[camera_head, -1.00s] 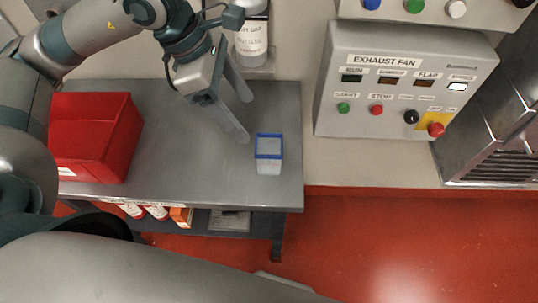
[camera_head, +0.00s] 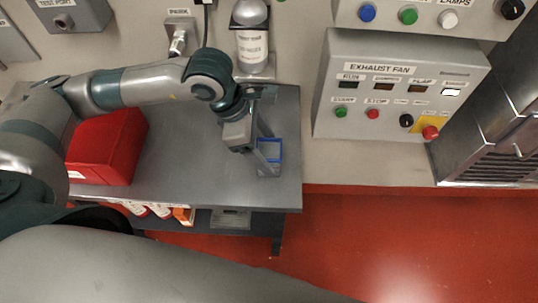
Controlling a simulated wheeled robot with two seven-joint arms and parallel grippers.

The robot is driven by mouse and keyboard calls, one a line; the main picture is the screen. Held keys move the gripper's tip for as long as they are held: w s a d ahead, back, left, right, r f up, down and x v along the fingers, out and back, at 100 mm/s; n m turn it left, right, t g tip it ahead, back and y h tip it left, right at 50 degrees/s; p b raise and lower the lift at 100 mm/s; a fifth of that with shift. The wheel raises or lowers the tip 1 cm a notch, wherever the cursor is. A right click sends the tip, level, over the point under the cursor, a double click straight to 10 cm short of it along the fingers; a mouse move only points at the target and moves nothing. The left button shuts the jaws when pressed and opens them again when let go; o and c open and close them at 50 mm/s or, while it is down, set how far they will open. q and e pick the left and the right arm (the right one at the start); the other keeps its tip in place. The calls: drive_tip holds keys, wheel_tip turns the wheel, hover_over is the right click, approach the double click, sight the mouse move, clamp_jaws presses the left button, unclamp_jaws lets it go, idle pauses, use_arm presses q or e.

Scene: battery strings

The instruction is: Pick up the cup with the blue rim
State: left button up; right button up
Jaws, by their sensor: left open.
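The cup with the blue rim (camera_head: 275,152) stands upright on the grey table, near its right end. Its body is pale and see-through. My left gripper (camera_head: 269,152) is open at the cup, with its fingers pointing down. One finger shows in front of the cup's left part and hides some of it; the other is farther back, near the rim's back left. I cannot tell whether either finger touches the cup. My right gripper is not in view.
A red bin (camera_head: 105,148) stands on the table at the left. A labelled bottle (camera_head: 252,45) stands behind the table. The exhaust fan panel (camera_head: 395,88) is on the wall to the right. The table (camera_head: 190,180) is clear between bin and cup.

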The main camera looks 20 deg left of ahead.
sight(275, 157)
use_arm(q)
drive_tip(key=shift+f, duration=0.15)
drive_tip(key=shift+w+d+f+p, duration=0.3)
drive_tip(key=shift+d+f+p, duration=0.15)
drive_tip(key=shift+f+p, duration=0.4)
drive_tip(key=shift+p+x, duration=0.6)
drive_tip(key=shift+x, duration=0.35)
drive_tip(key=shift+w+d+f, duration=0.15)
drive_tip(key=shift+d+f, duration=0.1)
drive_tip(key=shift+f, duration=0.35)
drive_tip(key=c, duration=1.1)
